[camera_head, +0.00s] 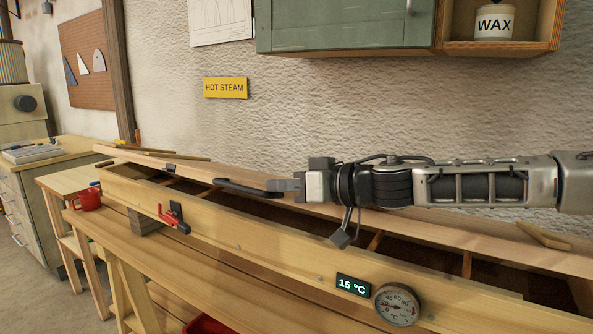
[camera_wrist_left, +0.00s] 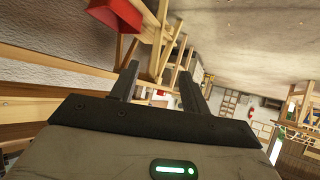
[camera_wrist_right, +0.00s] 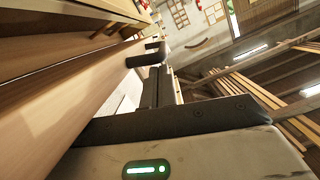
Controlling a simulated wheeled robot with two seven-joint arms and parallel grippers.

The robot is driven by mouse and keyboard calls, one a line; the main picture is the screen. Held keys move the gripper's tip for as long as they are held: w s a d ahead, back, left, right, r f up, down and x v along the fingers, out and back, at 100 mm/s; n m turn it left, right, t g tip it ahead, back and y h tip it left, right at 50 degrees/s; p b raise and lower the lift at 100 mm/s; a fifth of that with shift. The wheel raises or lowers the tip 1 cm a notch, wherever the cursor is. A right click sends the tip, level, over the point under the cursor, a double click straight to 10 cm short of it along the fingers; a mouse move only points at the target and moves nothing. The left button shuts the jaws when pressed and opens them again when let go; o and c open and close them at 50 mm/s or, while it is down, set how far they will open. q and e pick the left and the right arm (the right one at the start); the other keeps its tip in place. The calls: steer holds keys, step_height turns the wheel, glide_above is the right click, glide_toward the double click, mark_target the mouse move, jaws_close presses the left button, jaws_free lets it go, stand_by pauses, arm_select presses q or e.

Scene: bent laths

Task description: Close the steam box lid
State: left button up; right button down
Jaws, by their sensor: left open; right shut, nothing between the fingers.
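The steam box (camera_head: 250,237) is a long wooden trough running across the head view. Its top is open and the dark inside with cross pieces shows. The lid (camera_head: 460,228) is a long board along the box's back edge, swung open; its exact angle is hard to tell. A dark bar handle (camera_head: 240,188) is on the lid; it also shows in the right wrist view (camera_wrist_right: 145,53). My right gripper (camera_head: 279,185) is shut and empty, its fingertips close beside the handle; contact is unclear. My left gripper (camera_wrist_left: 158,70) is open and empty, outside the head view.
A red toggle clamp (camera_head: 172,218), a 15 °C display (camera_head: 353,286) and a dial gauge (camera_head: 397,305) are on the box's front. A red mug (camera_head: 88,200) stands at the left. The wall and a green cabinet (camera_head: 345,25) are behind the box.

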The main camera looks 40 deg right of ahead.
arm_select(q)
steer(key=shift+t+h, duration=0.3)
steer(key=shift+t, duration=0.3)
steer(key=f+b, duration=0.2)
steer(key=b, duration=0.2)
steer(key=f+b, duration=0.2)
steer(key=b, duration=0.2)
steer(key=shift+w+d+b, duration=0.2)
steer(key=shift+d+b, duration=0.2)
arm_select(e)
steer(key=f+n, duration=0.1)
steer(key=f, duration=0.2)
steer(key=a+f+n, duration=0.1)
steer(key=f, duration=0.2)
steer(key=a+f+n, duration=0.1)
steer(key=f, duration=0.3)
steer(key=shift+s+h, duration=0.3)
steer(key=shift+s, duration=0.1)
steer(key=shift+f, duration=0.1)
